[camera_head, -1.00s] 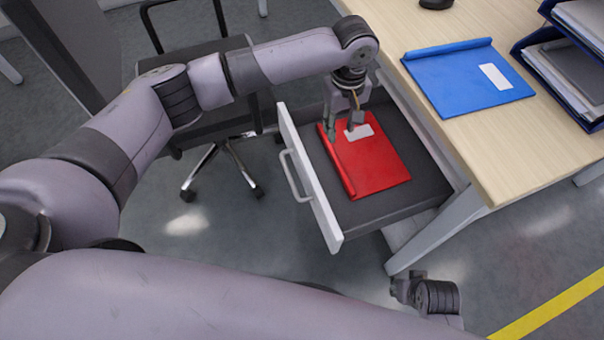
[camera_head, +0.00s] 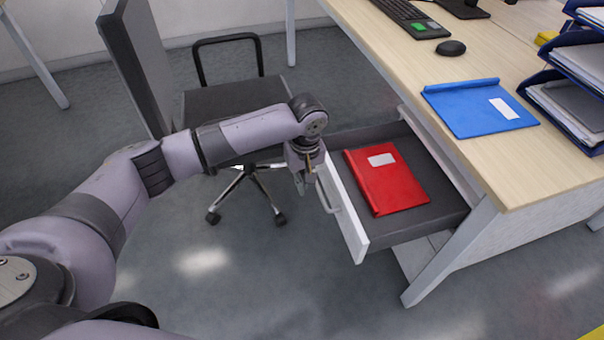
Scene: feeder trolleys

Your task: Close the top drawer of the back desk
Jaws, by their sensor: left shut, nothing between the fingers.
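The top drawer (camera_head: 352,231) of the desk (camera_head: 520,185) is pulled open to the left. It has a white front with a grey bar handle (camera_head: 328,196) and a dark inside. A red binder (camera_head: 386,182) lies flat in it. My left gripper (camera_head: 302,190) is shut and empty, pointing down just outside the drawer front, near its far end and to the left of the handle. I cannot tell whether it touches the front. My right gripper is out of view.
On the desk top lie a blue binder (camera_head: 480,108), a black mouse (camera_head: 451,48) and a keyboard (camera_head: 398,14). Blue paper trays (camera_head: 562,112) stand at the right. A dark office chair (camera_head: 235,100) stands behind my left arm.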

